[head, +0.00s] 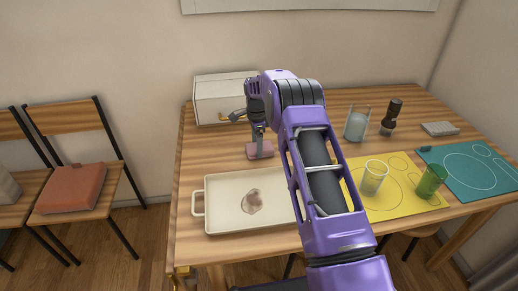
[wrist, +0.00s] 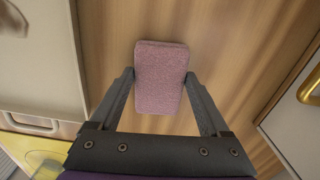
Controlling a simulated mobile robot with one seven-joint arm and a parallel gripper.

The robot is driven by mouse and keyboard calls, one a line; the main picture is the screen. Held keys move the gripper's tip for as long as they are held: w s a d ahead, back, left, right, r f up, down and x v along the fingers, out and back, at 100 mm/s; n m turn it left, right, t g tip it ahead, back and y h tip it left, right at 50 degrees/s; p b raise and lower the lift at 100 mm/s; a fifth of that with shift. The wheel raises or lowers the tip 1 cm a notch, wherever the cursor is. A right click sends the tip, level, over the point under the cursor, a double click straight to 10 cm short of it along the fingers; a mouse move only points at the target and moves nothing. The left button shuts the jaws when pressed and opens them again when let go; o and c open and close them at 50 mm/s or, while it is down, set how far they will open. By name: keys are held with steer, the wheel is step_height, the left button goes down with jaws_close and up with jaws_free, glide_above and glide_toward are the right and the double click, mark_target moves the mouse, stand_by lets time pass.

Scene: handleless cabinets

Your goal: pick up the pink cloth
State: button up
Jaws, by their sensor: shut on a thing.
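The pink cloth (head: 258,151) is a small, flat, block-like rectangle at the middle of the wooden table, beside the tray. It also shows in the wrist view (wrist: 160,62), lying lengthwise between the two fingers. My gripper (head: 259,138) points straight down at it. In the wrist view my gripper (wrist: 159,85) has one finger against each long side of the cloth and is shut on it. The cloth is at or very near the table top; I cannot tell whether it is lifted.
A white tray (head: 222,213) with a brownish item (head: 252,201) lies in front. A white box (head: 213,95) stands behind. To the right are a yellow mat (head: 402,202) with a clear glass (head: 374,177) and a green glass (head: 431,180), a jug (head: 356,124) and a teal mat (head: 486,184).

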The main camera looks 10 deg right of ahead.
step_height(320, 180, up, 10)
steer(key=shift+p, duration=0.45)
